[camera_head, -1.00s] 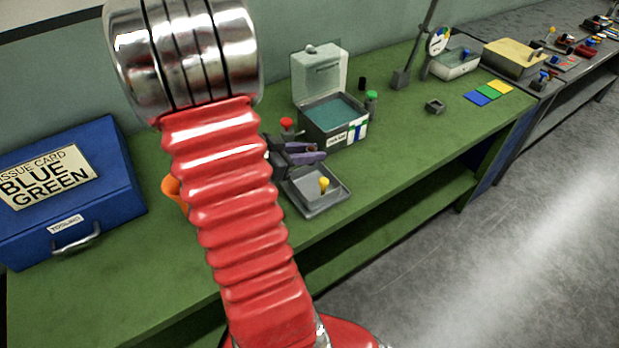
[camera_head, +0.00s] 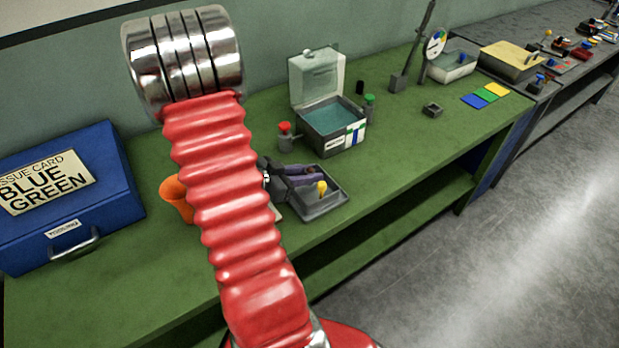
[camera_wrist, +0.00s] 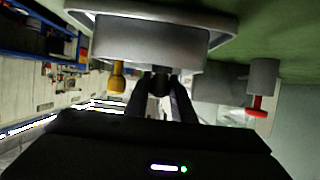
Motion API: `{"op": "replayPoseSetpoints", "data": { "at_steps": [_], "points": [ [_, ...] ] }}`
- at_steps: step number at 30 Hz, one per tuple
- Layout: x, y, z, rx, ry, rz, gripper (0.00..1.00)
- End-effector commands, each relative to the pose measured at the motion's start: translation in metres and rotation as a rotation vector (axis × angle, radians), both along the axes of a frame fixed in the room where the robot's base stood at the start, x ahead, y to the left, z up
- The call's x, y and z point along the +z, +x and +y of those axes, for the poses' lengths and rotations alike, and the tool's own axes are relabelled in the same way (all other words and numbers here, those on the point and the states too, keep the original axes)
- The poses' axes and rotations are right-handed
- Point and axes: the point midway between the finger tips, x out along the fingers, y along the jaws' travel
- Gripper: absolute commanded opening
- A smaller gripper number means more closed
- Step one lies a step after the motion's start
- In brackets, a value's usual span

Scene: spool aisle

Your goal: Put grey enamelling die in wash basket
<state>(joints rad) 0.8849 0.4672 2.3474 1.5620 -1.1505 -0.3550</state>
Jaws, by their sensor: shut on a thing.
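My gripper (camera_head: 312,172) is low over a shallow grey tray (camera_head: 330,205), partly behind my red arm. Its fingers (camera_wrist: 160,95) are shut on a small dark grey piece (camera_wrist: 160,82), seen only in part between the fingertips; I take it to be the enamelling die. A yellow-topped piece (camera_head: 321,188) shows at the tray beside the fingers, and it also shows in the wrist view (camera_wrist: 117,75). The tray's wall shows in the wrist view (camera_wrist: 150,42) just beyond the held piece. I cannot tell contact, nor whether this tray is the wash basket.
A red-topped grey piece (camera_head: 285,135) and an open grey box (camera_head: 335,140) with teal inside stand behind. A green-topped piece (camera_head: 369,107) is beside the box. An orange cup (camera_head: 175,195) and a blue case (camera_head: 70,200) are left.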

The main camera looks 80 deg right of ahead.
Motion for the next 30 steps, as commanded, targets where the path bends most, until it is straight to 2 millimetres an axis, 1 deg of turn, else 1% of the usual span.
{"op": "replayPoseSetpoints", "data": {
  "at_steps": [1,3,6,19,20,21,23,30],
  "points": [
    [-0.007,0.000,0.000,-0.001,0.002,0.003,0.00],
    [-0.014,0.000,0.000,0.001,0.003,0.003,0.00],
    [-0.021,0.000,0.000,0.001,0.001,0.001,0.00],
    [-0.026,0.001,0.000,0.001,0.000,0.000,0.00],
    [-0.026,0.001,0.000,0.001,0.000,0.000,0.23],
    [-0.026,0.001,0.000,0.001,0.000,0.000,0.26],
    [-0.026,0.001,0.000,0.001,0.000,0.000,0.30],
    [-0.025,0.001,0.000,0.001,0.000,0.000,0.30]
  ]
}}
